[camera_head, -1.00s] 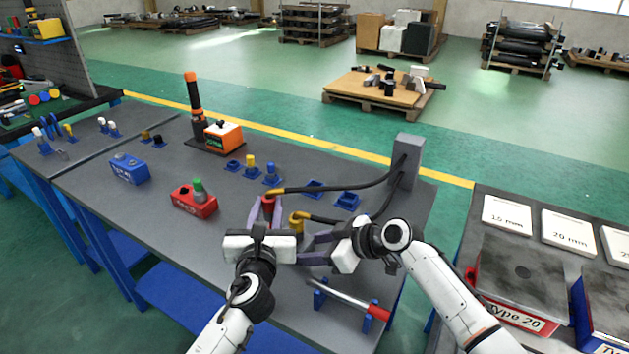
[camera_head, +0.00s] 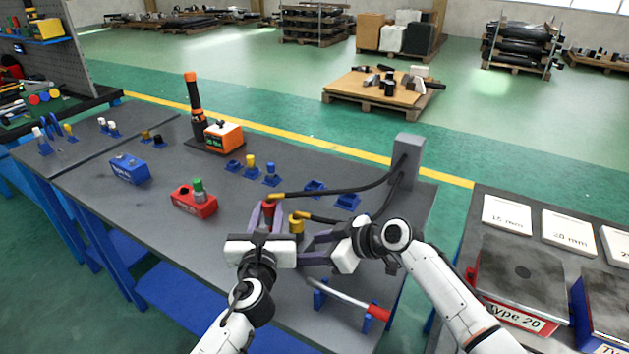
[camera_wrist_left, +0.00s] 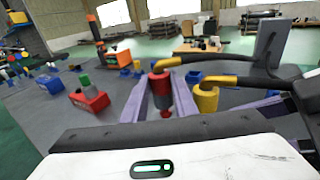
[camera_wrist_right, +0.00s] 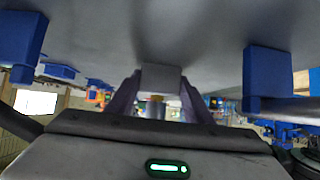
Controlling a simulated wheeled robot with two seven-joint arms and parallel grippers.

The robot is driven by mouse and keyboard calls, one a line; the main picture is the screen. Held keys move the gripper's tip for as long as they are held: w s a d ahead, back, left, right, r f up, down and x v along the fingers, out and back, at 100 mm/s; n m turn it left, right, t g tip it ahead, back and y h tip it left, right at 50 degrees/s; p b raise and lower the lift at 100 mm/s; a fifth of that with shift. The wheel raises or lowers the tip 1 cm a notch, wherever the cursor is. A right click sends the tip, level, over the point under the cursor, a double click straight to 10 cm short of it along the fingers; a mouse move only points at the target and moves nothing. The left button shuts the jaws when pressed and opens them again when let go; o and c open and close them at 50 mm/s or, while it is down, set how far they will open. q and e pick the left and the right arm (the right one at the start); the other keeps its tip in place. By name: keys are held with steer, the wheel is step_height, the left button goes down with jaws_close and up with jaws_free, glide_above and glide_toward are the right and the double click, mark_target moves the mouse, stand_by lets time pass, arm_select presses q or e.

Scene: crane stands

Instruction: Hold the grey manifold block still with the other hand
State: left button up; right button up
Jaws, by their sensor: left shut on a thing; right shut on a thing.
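The grey manifold block (camera_wrist_right: 161,78) shows in the right wrist view between the fingers of my right gripper (camera_wrist_right: 160,95). In the head view it is mostly hidden behind that gripper (camera_head: 303,248) and the yellow fitting (camera_head: 296,228). My right gripper is shut on the block from the right. My left gripper (camera_head: 265,215) is shut on an upright red fitting (camera_head: 268,209), which has a yellow-ended hose at its top. The left wrist view shows this red fitting (camera_wrist_left: 160,92) between the long fingers, with the yellow fitting (camera_wrist_left: 206,98) just to the right.
Black hoses run from both fittings to a grey post (camera_head: 408,160). A red-handled bar (camera_head: 345,297) rests on blue supports near the front edge. A red block (camera_head: 194,202), a blue block (camera_head: 129,169) and several blue holders stand to the left and behind.

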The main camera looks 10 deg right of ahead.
arm_select(q)
steer(key=shift+f, duration=0.65)
steer(key=shift+f, duration=0.25)
steer(key=o, duration=1.2)
steer(key=shift+d, duration=0.1)
steer(key=shift+s+r, duration=0.1)
steer(key=shift+s, duration=0.75)
arm_select(e)
steer(key=shift+a, duration=0.1)
arm_select(q)
steer(key=shift+s+a+r, duration=0.1)
steer(key=shift+s+a, duration=0.05)
steer(key=shift+s, duration=0.7)
steer(key=shift+s+a+r, duration=0.1)
steer(key=shift+s+a, duration=0.05)
steer(key=shift+s, duration=0.65)
